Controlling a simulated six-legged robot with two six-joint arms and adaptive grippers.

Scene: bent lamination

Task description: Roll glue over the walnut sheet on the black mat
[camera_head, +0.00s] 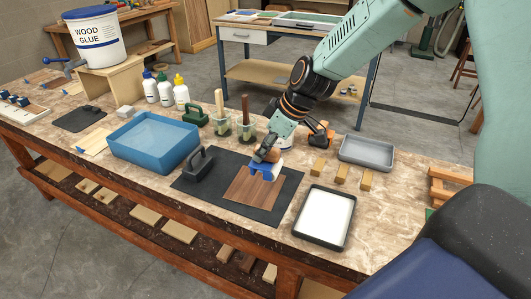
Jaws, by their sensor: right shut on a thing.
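The walnut sheet (247,196) lies flat on the black mat (283,212) in the middle of the bench. The sheet's surface looks bare brown where visible. A tray of white glue (325,217) stands to the right of the mat. My left gripper is not in view.
A dark handled block (199,162) stands on the mat's left side. Wooden blocks (341,174) and a grey tray (366,153) stand at the right. A WOOD GLUE bucket (95,37) is far left.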

